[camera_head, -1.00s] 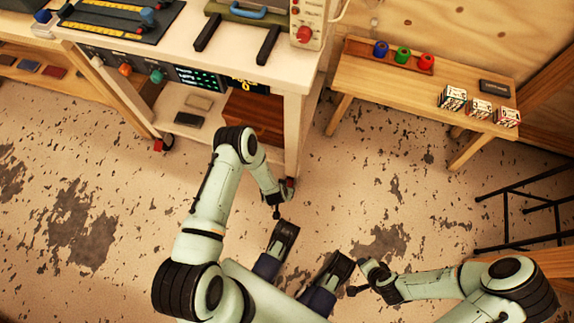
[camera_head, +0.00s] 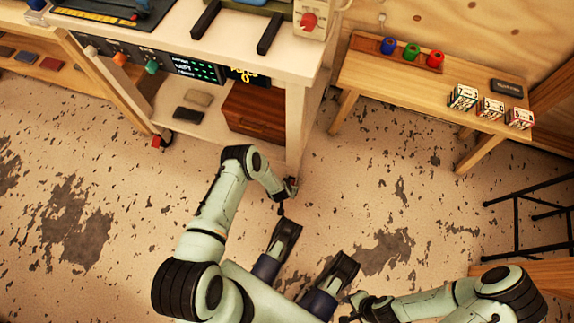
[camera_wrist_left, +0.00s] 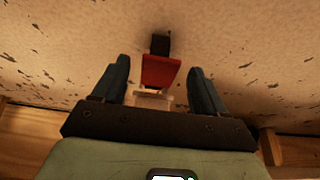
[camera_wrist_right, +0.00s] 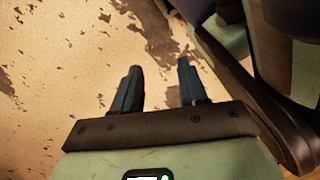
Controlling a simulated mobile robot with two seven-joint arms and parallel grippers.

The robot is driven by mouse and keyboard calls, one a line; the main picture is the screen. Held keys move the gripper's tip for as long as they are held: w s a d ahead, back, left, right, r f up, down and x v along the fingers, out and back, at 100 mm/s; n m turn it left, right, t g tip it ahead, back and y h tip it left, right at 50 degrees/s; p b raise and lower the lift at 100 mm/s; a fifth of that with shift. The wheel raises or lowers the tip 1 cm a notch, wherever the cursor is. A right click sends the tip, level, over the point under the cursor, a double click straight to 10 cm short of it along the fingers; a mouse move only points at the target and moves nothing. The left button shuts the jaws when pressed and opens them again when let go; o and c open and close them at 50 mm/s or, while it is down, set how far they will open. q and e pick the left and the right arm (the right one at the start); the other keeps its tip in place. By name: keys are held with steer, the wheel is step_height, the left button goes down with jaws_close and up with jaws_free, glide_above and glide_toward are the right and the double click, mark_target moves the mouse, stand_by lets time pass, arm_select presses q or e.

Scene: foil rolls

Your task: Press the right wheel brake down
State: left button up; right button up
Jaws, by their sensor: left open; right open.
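The right wheel (camera_head: 291,186) is under the front right leg of the white cart in the head view, partly hidden by my left arm. In the left wrist view a red brake pedal (camera_wrist_left: 160,72) shows between my left fingers, with a black part (camera_wrist_left: 160,43) beyond it. My left gripper (camera_head: 281,210) is open close to this wheel; it also shows in the left wrist view (camera_wrist_left: 159,68). Contact with the pedal cannot be told. My right gripper (camera_head: 349,307) is open and empty over the floor; it shows in the right wrist view (camera_wrist_right: 159,66).
The white cart (camera_head: 312,60) has a lower shelf with a brown wooden box (camera_head: 253,112). Its left wheel (camera_head: 163,139) has a red pedal. A wooden bench (camera_head: 400,82) with spools and blocks stands at the right. A black metal frame (camera_head: 515,225) is at far right. Floor between is clear.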

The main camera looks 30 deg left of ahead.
arm_select(q)
steer(key=c, duration=1.1)
steer(key=shift+o, duration=0.2)
steer(key=shift+s+d+f+t+y, duration=0.1)
steer(key=shift+f+t+y, duration=0.1)
steer(key=shift+f+t, duration=0.55)
steer(key=shift+s+a+f+t+y, duration=0.1)
steer(key=shift+s+f+t+y, duration=0.1)
steer(key=shift+t, duration=1)
steer(key=shift+s+d+f+t+y, duration=0.1)
steer(key=shift+f+t+y, duration=0.1)
steer(key=shift+f+t, duration=0.55)
steer(key=shift+r+t, duration=0.25)
steer(key=shift+t, duration=0.05)
steer(key=o, duration=1.1)
steer(key=shift+c, duration=0.2)
arm_select(e)
steer(key=shift+s, duration=0.1)
